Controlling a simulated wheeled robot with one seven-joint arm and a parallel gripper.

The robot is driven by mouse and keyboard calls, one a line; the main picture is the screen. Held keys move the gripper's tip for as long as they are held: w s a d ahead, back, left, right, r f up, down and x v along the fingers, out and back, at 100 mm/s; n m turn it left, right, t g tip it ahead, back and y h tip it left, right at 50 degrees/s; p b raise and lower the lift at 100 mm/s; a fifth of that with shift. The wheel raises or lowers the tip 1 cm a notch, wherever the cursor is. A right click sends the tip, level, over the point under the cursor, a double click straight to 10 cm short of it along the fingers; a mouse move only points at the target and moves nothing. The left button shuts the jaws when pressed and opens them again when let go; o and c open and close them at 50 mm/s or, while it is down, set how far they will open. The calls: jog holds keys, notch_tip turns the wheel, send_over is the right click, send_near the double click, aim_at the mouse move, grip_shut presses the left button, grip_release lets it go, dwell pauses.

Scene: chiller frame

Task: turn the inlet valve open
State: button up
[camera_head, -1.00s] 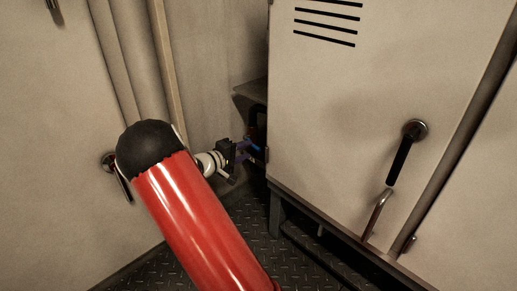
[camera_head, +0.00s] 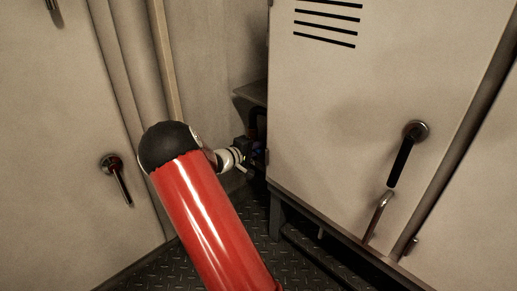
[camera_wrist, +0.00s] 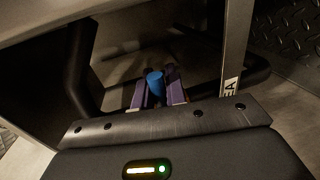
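A small blue handle (camera_wrist: 155,83), which looks like the inlet valve's, stands in the wrist view inside a dark opening. My gripper (camera_wrist: 158,90) has its two purple fingers on either side of the blue handle, one left and one right. Whether both fingers press on it I cannot tell.
The pale cabinet (camera_head: 350,100) with a black-gripped handle (camera_head: 401,160) stands close on the right. A pale door (camera_head: 60,170) with a lever handle (camera_head: 117,180) is on the left. In the wrist view a dark curved pipe (camera_wrist: 80,65) rises left of the fingers.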

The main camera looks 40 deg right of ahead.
aim_at(254, 132)
grip_shut()
jog(key=r+n+p, duration=0.1)
jog(key=n+p, duration=0.1)
jog(key=w+r+n+g+p, duration=0.1)
jog(key=r+n+p, duration=0.1)
jog(key=p, duration=0.1)
jog(key=r+n+g+p, duration=0.1)
jog(key=n+p, duration=0.1)
jog(key=shift+w+r+n, duration=0.15)
jog(key=shift+r+n, duration=0.1)
jog(key=shift+n, duration=0.05)
jog(key=shift+w+a+r+n+g+h+p, duration=0.15)
jog(key=shift+w+r+n+h+p, duration=0.1)
jog(key=shift+n+p, duration=0.35)
jog(key=shift+w+d+r+n+g+h+p, duration=0.15)
jog(key=shift+w+n+p, duration=0.1)
jog(key=shift+n+p, duration=0.35)
jog(key=shift+a, duration=0.1)
